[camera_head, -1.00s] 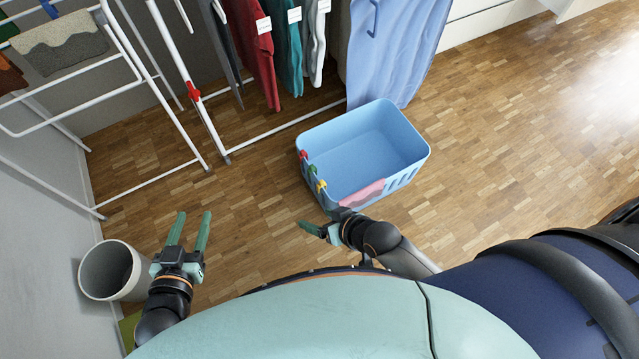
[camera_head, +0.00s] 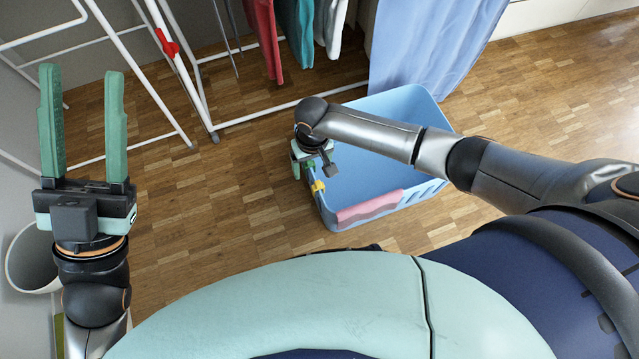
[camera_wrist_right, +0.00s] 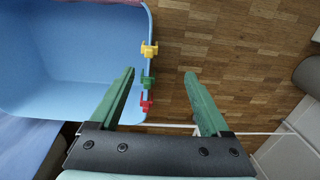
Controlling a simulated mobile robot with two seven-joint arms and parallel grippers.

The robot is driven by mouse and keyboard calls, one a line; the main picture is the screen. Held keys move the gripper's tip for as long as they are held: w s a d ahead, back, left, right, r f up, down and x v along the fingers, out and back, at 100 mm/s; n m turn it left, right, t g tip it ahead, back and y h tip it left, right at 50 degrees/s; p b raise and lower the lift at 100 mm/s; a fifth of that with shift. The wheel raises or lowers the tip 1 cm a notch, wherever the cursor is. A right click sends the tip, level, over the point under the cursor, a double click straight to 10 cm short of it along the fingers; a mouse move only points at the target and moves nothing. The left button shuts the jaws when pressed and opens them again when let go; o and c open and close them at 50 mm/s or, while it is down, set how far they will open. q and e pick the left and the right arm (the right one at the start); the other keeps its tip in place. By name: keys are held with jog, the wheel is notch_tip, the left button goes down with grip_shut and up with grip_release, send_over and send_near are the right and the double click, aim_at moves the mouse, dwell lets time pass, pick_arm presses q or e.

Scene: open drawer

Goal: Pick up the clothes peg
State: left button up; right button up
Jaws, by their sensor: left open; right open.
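Three clothes pegs are clipped on the rim of a blue basket (camera_head: 392,103). In the right wrist view they are a yellow peg (camera_wrist_right: 149,49), a green peg (camera_wrist_right: 148,81) and a red peg (camera_wrist_right: 146,104). The yellow peg (camera_head: 318,186) also shows in the head view; my right gripper covers much of the others. My right gripper (camera_wrist_right: 160,74) is open and empty above the basket's left rim, pointing down. In its wrist view the green peg appears between the fingers, nearer the left finger. My left gripper (camera_head: 82,75) is open and empty at the far left, away from the basket.
A pink cloth (camera_head: 370,207) hangs over the basket's near rim. A white drying rack (camera_head: 180,75) with hanging clothes stands behind, and a blue sheet (camera_head: 425,45) hangs behind the basket. A pale bin (camera_head: 32,262) stands at the left. The wooden floor (camera_head: 235,205) between is clear.

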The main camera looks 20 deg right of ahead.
aim_at(318, 183)
jog(key=f+b, duration=0.1)
jog(key=f, duration=0.1)
jog(key=f+b, duration=0.2)
jog(key=f, duration=0.1)
jog(key=d+f+b, duration=0.1)
jog(key=f, duration=0.1)
jog(key=shift+w+f+b, duration=0.3)
jog(key=shift+w, duration=0.1)
jog(key=f+b, duration=0.2)
jog(key=f, duration=0.1)
jog(key=f+b, duration=0.1)
jog(key=shift+d+f+b, duration=0.35)
jog(key=shift+f, duration=0.25)
grip_shut()
